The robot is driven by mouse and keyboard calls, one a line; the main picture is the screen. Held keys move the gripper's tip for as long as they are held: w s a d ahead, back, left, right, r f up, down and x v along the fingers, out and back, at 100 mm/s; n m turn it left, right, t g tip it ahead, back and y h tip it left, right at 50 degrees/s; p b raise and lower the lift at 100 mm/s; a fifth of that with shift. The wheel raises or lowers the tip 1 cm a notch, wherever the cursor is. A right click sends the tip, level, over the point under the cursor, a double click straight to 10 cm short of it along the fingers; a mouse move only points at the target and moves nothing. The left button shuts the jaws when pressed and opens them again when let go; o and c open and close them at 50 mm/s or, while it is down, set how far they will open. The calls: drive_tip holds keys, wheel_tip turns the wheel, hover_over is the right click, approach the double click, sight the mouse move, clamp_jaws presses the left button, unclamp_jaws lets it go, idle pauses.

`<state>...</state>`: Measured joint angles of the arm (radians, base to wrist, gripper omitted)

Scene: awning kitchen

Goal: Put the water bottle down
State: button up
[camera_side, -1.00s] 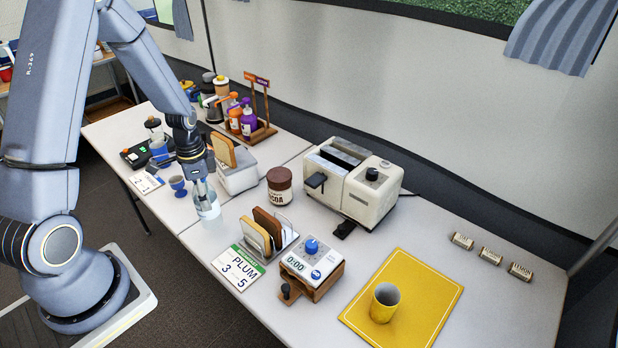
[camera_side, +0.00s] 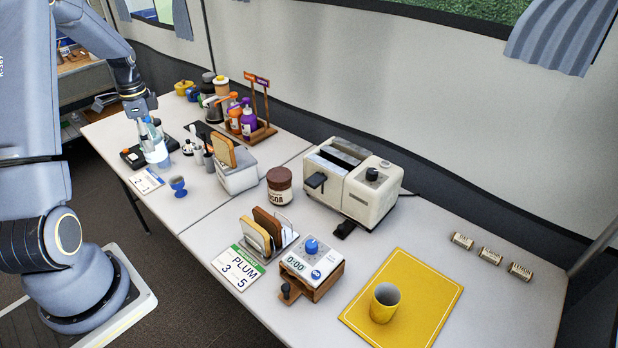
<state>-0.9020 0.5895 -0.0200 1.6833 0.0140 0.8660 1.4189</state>
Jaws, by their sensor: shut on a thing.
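The water bottle (camera_side: 156,153) is clear with a pale label and hangs upright or nearly so under my gripper (camera_side: 147,123). My gripper is shut on the top of the bottle, at the far left part of the table. The bottle is in front of or over the right part of a dark flat device (camera_side: 132,156). I cannot tell whether the bottle's base touches anything.
A blue egg cup (camera_side: 178,186) and a number card (camera_side: 147,181) are near the table's front edge. A bread bin (camera_side: 237,172), sauce bottles (camera_side: 248,122) and a toaster (camera_side: 352,185) stand to the right. Bare table (camera_side: 207,212) lies left of the toast rack (camera_side: 270,232).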

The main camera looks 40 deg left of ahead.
drive_tip(key=shift+s+a+f+n, duration=0.2)
drive_tip(key=shift+s+a, duration=0.25)
drive_tip(key=shift+a, duration=0.1)
drive_tip(key=shift+s+a+f+n, duration=0.15)
drive_tip(key=shift+s+a+n, duration=0.05)
drive_tip(key=shift+s+a, duration=0.3)
drive_tip(key=w+a+f, duration=0.9)
drive_tip(key=f, duration=0.4)
drive_tip(key=shift+w+a, duration=0.3)
drive_tip(key=shift+a, duration=0.05)
drive_tip(key=shift+f, duration=0.1)
drive_tip(key=o, duration=0.9)
drive_tip(key=shift+o, duration=0.2)
